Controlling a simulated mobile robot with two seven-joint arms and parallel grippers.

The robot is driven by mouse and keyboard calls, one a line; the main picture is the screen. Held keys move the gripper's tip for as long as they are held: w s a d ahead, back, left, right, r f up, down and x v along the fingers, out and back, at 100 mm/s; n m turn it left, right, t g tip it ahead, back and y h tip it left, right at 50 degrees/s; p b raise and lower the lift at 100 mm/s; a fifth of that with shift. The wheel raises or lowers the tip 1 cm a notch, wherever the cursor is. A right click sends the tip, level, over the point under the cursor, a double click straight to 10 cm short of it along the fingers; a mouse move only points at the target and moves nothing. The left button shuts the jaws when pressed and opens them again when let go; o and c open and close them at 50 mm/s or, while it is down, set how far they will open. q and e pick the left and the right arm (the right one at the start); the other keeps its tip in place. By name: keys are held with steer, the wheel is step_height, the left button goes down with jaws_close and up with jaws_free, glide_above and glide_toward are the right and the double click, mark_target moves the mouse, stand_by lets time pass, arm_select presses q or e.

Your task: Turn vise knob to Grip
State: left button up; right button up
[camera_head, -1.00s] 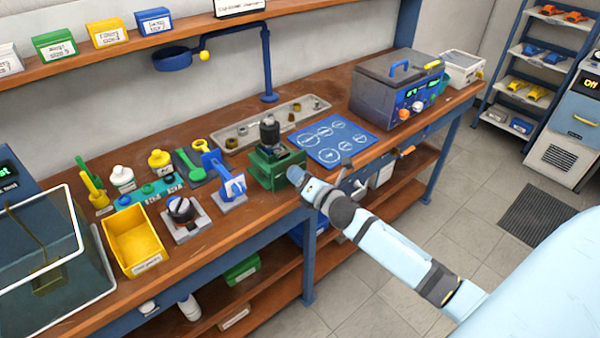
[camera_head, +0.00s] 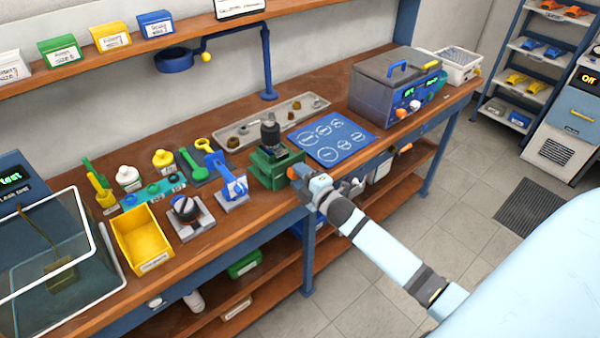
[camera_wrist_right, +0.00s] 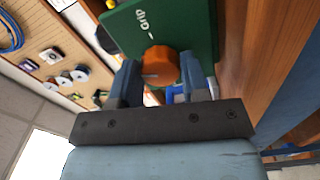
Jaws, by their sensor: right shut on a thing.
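The green vise (camera_head: 262,179) stands at the front edge of the wooden bench, with a dark upright part (camera_head: 270,135) in its top. Its orange knob (camera_head: 293,172) is on the side facing my arm. A pale line marks the knob. My right gripper (camera_wrist_right: 162,78) is shut on the knob, one finger at each side; it also shows in the head view (camera_head: 302,180). My left gripper is not in view.
A blue mat with circles (camera_head: 331,138) and a grey tray (camera_head: 255,128) lie near the vise. A blue stand (camera_head: 228,185) is close at its left. A grey machine (camera_head: 395,88) stands further right. The floor before the bench is open.

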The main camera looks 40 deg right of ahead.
steer(key=m+p, duration=0.1)
steer(key=m, duration=0.2)
steer(key=shift+m+p, duration=0.3)
steer(key=shift+m, duration=0.1)
steer(key=m+p, duration=0.1)
steer(key=m, duration=0.1)
steer(key=shift+m, duration=0.3)
steer(key=m+p, duration=0.1)
steer(key=m, duration=0.3)
steer(key=shift+a+p, duration=0.1)
steer(key=shift+p, duration=0.3)
steer(key=shift+f+m+p, duration=0.15)
steer(key=shift+m+p, duration=0.25)
steer(key=shift+m, duration=1.1)
steer(key=o, duration=0.9)
